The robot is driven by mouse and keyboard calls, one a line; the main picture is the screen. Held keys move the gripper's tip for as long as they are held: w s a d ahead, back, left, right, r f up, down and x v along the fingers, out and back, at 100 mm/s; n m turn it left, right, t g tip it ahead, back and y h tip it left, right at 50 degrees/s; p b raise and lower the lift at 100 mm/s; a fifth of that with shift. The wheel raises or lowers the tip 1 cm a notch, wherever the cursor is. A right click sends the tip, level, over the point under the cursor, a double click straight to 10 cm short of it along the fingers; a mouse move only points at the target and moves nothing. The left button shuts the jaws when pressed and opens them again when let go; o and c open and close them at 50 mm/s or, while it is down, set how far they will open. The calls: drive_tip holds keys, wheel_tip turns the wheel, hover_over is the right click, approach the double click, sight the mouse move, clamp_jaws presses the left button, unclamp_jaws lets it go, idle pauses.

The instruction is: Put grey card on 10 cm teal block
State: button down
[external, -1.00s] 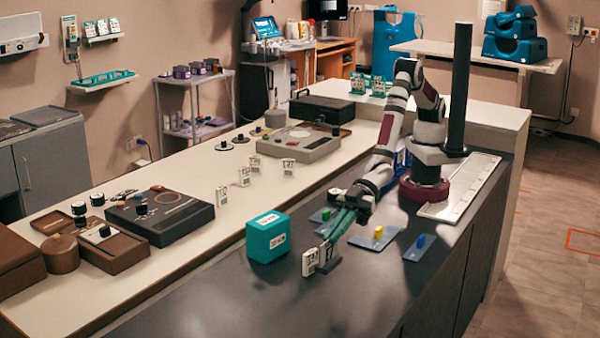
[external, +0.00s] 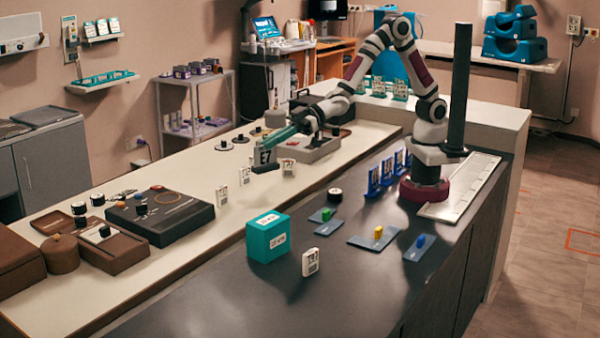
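The teal block (external: 268,238) stands on the dark counter, with white labels on its top and front and nothing resting on it. My gripper (external: 263,160) is over the cream counter, at the row of small cards. A greyish card marked E7 (external: 265,154) shows at its fingers, with a dark finger across its lower part. I cannot tell whether the fingers are closed on it. Other pale cards stand beside it, one to the right (external: 288,167) and two to the left (external: 244,176). A white card (external: 310,262) stands on the dark counter, right of the teal block.
Blue trays with green, yellow and blue pegs (external: 374,237) lie right of the teal block. Blue holders (external: 387,174) stand near my base. A black device (external: 160,215) and a grey device (external: 305,143) sit on the cream counter. The near dark counter is clear.

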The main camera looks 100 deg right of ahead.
drive_tip(key=d, duration=0.4)
hover_over(276, 217)
drive_tip(key=shift+m+h, duration=0.3)
wheel_tip(276, 217, down, 9)
drive_tip(key=shift+d+f, duration=0.1)
drive_tip(key=shift+f, duration=0.35)
drive_tip(key=c, duration=1.5)
unclamp_jaws()
drive_tip(key=shift+f, duration=0.15)
drive_tip(key=o, duration=0.4)
drive_tip(key=shift+o, duration=0.2)
